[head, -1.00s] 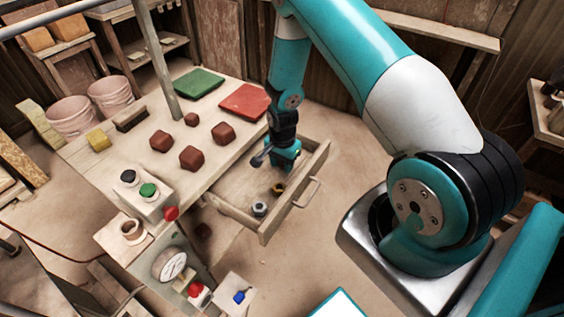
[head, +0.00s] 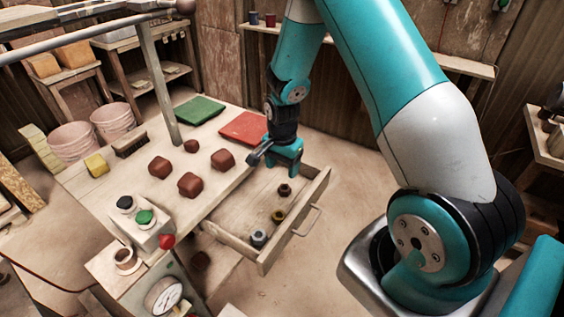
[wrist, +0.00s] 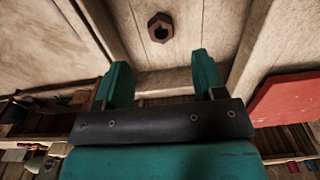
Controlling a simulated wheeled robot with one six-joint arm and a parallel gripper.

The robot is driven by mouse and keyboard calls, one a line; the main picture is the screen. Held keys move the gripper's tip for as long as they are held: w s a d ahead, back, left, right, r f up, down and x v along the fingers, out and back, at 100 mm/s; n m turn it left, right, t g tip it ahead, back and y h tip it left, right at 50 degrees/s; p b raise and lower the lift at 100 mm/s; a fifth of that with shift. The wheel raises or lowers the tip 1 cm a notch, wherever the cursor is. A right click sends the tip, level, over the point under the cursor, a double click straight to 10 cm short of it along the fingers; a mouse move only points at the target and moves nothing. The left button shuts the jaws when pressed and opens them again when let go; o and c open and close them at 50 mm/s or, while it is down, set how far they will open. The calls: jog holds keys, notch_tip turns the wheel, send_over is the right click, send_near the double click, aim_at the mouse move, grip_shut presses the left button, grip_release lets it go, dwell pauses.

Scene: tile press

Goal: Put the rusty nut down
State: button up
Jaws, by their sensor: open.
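The rusty nut (head: 285,190) is dark brown and lies flat on the floor of the open drawer (head: 235,228), towards its far end. In the wrist view the rusty nut (wrist: 160,27) shows its hole and lies beyond the fingertips, clear of both. My gripper (head: 286,172) is open and empty, above the drawer's far part. In the wrist view my gripper (wrist: 160,68) shows its two teal fingers spread apart with nothing between them.
A brass nut (head: 278,216) and a grey nut (head: 258,238) lie nearer in the drawer. The red tile (head: 243,128) and green tile (head: 199,110) lie on the bench beside several brown lumps (head: 190,185). Drawer walls stand around the nuts.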

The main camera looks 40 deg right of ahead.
jog(key=s+a+r+n+y, duration=0.1)
jog(key=s+a+r+n, duration=0.35)
jog(key=a+r, duration=0.35)
jog(key=s+a+r+n+y, duration=0.1)
jog(key=s+a+r+n, duration=0.2)
jog(key=a+r+n, duration=0.5)
jog(key=s+a+r+n+y, duration=0.1)
jog(key=s+a+r+n, duration=0.1)
jog(key=s+r+n, duration=0.2)
jog(key=s+a+r+n+y, duration=0.1)
jog(key=s+a+r+n, duration=0.2)
jog(key=s, duration=0.8)
notch_tip(320, 180, up, 3)
jog(key=shift+a+f+n, duration=0.1)
jog(key=shift+a+n, duration=0.15)
jog(key=shift+n, duration=0.6)
jog(key=shift+w, duration=0.1)
